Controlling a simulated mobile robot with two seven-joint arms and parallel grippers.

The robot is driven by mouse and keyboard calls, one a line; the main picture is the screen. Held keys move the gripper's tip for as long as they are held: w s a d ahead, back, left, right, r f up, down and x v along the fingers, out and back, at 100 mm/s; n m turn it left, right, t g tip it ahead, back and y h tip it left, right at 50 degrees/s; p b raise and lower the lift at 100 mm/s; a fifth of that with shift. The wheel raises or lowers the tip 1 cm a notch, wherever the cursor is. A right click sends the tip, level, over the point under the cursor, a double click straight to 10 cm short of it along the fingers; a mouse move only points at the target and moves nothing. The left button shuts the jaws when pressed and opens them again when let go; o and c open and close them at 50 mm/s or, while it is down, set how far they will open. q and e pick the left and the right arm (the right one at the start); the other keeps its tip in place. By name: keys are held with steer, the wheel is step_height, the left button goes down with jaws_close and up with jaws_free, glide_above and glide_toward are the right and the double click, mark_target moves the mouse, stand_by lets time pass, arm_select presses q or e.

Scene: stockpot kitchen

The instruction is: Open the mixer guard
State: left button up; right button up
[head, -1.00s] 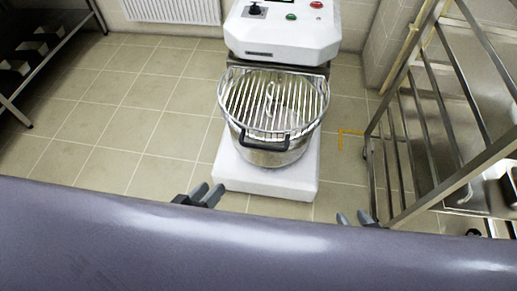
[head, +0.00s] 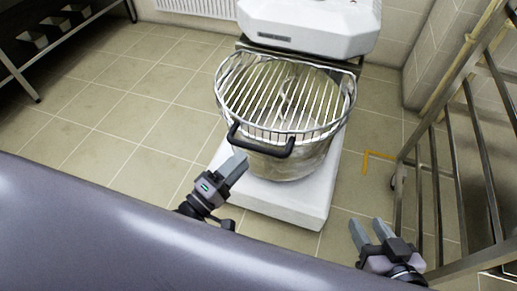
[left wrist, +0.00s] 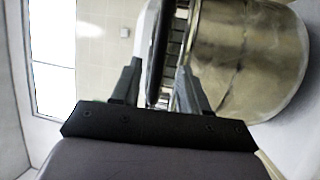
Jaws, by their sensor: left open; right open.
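The mixer guard (head: 290,92) is a domed wire grille lying shut over the steel bowl (head: 290,165). Its black handle (head: 262,149) sticks out at the front rim. My left gripper (head: 238,166) is open, just below and left of the handle in the head view. In the left wrist view the open fingers (left wrist: 158,88) point at the dark handle (left wrist: 160,50), which shows between them; I cannot tell if they touch it. The shiny bowl (left wrist: 245,60) fills the right there. My right gripper (head: 371,232) is open and empty, right of the mixer base.
The white mixer head (head: 310,25) stands behind the bowl, and the white base (head: 285,200) lies under it. A metal rack (head: 450,150) stands close on the right. A dark shelf (head: 60,40) is at the upper left. Tiled floor on the left is clear.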

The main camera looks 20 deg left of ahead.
mark_target(255, 145)
arm_select(q)
steer(key=b+x, duration=0.1)
steer(key=x, duration=0.5)
steer(key=shift+w+d, duration=0.1)
jaws_close()
